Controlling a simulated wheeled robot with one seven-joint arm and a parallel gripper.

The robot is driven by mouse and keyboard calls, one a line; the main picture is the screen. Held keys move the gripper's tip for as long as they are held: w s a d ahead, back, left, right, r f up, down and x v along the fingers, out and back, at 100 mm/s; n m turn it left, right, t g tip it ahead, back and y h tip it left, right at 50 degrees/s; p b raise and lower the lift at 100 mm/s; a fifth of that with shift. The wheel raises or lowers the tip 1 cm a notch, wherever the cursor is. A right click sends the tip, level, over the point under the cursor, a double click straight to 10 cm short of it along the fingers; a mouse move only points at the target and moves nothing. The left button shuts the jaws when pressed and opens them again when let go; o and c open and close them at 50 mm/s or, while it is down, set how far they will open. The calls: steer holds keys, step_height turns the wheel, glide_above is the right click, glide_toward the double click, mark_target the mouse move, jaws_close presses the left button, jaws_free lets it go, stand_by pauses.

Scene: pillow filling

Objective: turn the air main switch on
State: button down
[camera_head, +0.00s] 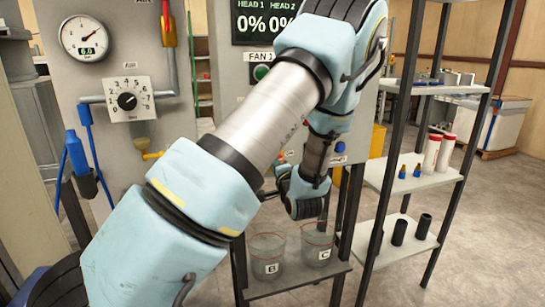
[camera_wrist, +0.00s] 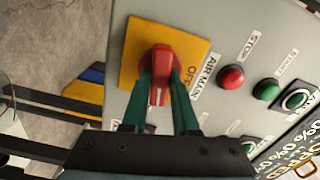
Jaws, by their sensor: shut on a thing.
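The air main switch is a red handle (camera_wrist: 160,62) on a yellow plate (camera_wrist: 135,42), on a grey panel in the wrist view. The word OFF is on the plate to the right of the handle, and the AIR MAIN label is beside the plate. The handle runs roughly up and down in this view. My gripper (camera_wrist: 162,88) has its two green fingers shut on the handle, one on each side. In the head view my arm hides the switch, and my fingers are not clear there.
A red button (camera_wrist: 231,78) marked STOP and a green button (camera_wrist: 266,89) sit right of the switch. In the head view, tubs B (camera_head: 267,254) and C (camera_head: 317,243) stand under the panel. A gauge panel (camera_head: 60,90) is left, and a shelf rack (camera_head: 420,180) is right.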

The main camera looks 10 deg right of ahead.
steer(key=shift+m+p, duration=0.65)
steer(key=shift+m, duration=0.45)
steer(key=c, duration=0.7)
jaws_free()
steer(key=shift+s, duration=0.1)
steer(key=s+b, duration=0.1)
steer(key=s, duration=0.2)
steer(key=s+d+b, duration=0.1)
steer(key=s, duration=0.3)
steer(key=s+b, duration=0.1)
steer(key=s, duration=0.2)
steer(key=shift+s+d, duration=0.2)
steer(key=shift+s, duration=0.1)
